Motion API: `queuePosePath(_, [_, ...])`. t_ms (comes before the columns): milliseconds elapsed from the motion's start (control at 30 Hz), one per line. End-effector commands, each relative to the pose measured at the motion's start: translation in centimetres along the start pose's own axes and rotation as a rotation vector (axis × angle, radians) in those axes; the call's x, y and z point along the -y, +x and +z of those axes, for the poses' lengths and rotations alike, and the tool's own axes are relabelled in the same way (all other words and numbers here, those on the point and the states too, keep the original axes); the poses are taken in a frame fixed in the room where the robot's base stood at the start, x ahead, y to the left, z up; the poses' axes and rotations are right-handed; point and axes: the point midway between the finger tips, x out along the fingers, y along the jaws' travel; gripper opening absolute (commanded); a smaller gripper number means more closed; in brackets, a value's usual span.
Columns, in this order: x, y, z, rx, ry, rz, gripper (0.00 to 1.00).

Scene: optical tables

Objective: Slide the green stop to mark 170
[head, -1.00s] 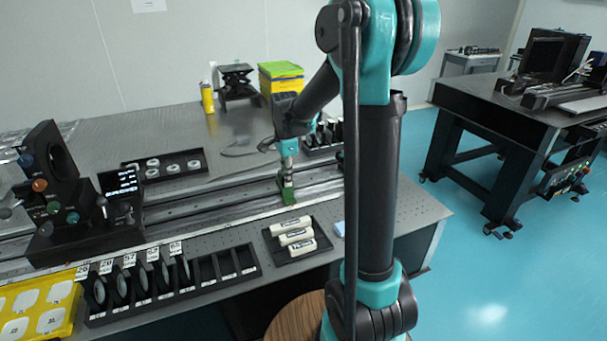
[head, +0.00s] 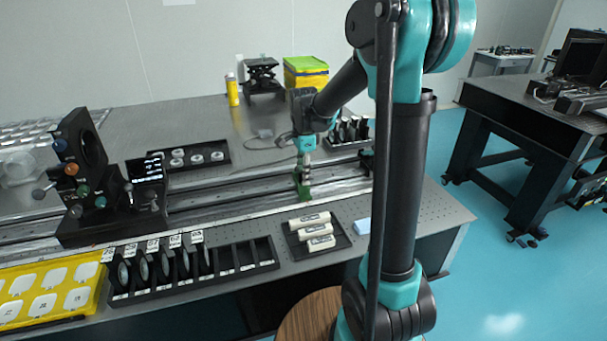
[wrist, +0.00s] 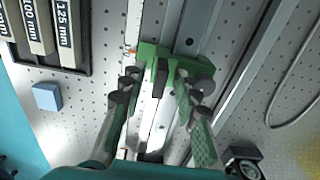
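The green stop (wrist: 148,52) sits on the long rail (wrist: 178,22) and shows in the upper middle of the wrist view. In the head view it is at the foot of my gripper (head: 304,176), right of the rail's middle. In the wrist view my gripper (wrist: 158,82) has one finger on each side of the stop, with a dark block of the stop between them.
A black tray with white blocks (head: 316,231) lies in front of the rail, beside a blue block (head: 362,227). A lens rack (head: 262,265) stands at front left.

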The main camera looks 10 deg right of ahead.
Motion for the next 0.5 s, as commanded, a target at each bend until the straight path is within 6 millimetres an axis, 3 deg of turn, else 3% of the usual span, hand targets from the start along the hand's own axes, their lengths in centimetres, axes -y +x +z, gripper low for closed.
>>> queuePosePath(167, [0.0,-1.0,0.0,0.000,0.000,0.000,0.31])
queuePosePath(500, [0.0,-7.4,0.0,0.000,0.000,0.000,0.31])
